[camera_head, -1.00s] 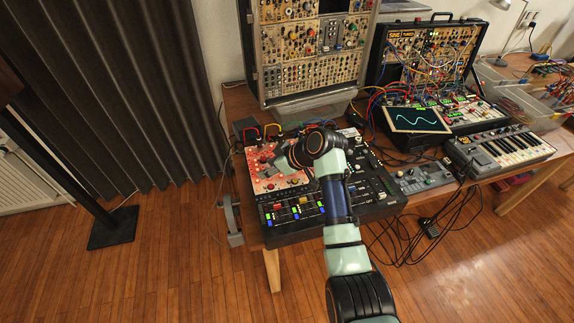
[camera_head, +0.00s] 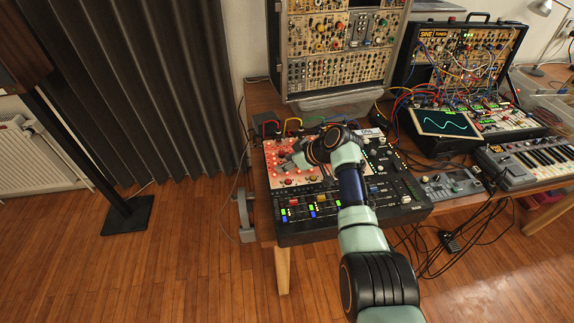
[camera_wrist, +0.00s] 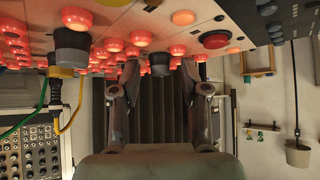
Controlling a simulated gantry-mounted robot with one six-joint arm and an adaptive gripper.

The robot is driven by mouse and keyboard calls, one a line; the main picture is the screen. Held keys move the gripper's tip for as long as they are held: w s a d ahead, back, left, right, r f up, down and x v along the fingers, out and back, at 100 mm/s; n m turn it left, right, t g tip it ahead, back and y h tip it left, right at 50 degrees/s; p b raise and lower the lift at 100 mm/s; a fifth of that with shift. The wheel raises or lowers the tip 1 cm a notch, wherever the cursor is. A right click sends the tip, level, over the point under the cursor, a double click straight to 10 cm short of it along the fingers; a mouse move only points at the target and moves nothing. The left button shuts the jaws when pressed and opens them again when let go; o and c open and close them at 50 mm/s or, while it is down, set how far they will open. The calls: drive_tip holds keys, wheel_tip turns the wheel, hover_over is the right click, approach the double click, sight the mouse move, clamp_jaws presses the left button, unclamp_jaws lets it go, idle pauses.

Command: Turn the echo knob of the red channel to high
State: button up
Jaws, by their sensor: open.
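A dark mixer has a pale panel (camera_head: 276,180) with glowing red knobs and buttons at its upper left. My gripper (camera_head: 290,161) is low over this panel, reaching in from the right and partly hiding it. In the wrist view the panel (camera_wrist: 175,20) runs along the top, and my gripper (camera_wrist: 155,74) has its two fingers apart below it. A dark grey knob (camera_wrist: 160,63) shows between the fingers, with no visible contact. A larger grey-capped knob (camera_wrist: 71,48) is left of the fingers. Knob labels are too small to read, so I cannot tell which is echo.
Colored patch cables (camera_head: 292,124) rise behind the panel. A modular rack (camera_head: 338,55) stands behind the mixer. Fader rows (camera_head: 315,208) lie in front. A small screen (camera_head: 445,122) and a keyboard (camera_head: 525,160) are to the right.

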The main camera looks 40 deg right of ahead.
drive_tip(key=shift+c, duration=0.2)
clamp_jaws()
drive_tip(key=shift+r+p, duration=0.1)
drive_tip(key=shift+p, duration=0.35)
